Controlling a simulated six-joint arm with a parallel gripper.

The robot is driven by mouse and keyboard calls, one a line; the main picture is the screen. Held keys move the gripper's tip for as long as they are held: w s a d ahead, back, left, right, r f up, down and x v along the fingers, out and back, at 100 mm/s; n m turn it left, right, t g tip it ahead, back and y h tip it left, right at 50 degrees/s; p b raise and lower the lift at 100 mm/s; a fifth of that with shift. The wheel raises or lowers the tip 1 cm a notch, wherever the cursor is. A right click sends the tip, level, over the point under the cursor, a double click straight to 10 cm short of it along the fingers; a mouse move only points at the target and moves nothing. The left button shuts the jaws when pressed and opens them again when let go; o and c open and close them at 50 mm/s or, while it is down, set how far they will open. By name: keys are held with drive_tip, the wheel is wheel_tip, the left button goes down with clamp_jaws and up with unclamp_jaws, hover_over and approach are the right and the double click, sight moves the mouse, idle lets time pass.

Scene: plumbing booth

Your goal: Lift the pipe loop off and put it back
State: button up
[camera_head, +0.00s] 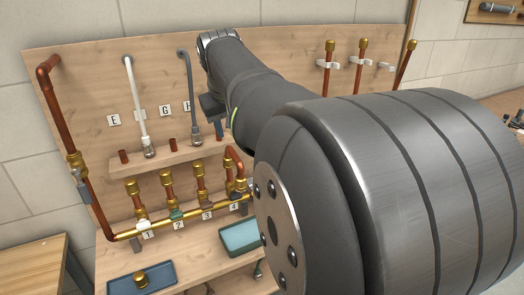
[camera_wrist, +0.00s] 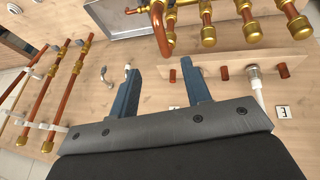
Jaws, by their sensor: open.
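The copper pipe loop (camera_head: 237,156) stands at the right end of the brass manifold (camera_head: 190,212), by label 4, partly hidden by my arm. In the wrist view a curved copper pipe that looks like the loop (camera_wrist: 160,38) shows at the top, beyond the fingertips. The fingers do not touch the loop. In the head view my arm hides most of the gripper.
A wooden ledge (camera_head: 165,155) with copper stubs and a white hose (camera_head: 135,95) crosses the board. Clipped upright copper pipes (camera_head: 328,68) stand at the right. A dark blue tray (camera_head: 142,278) and a teal tray (camera_head: 240,237) lie below the manifold.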

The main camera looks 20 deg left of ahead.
sight(235, 158)
drive_tip(key=x, duration=1.1)
drive_tip(key=shift+a+f, duration=0.15)
drive_tip(key=shift+f, duration=0.1)
drive_tip(key=shift+w+x, duration=0.25)
drive_tip(key=shift+x, duration=2.35)
drive_tip(key=shift+a+r, duration=0.15)
clamp_jaws()
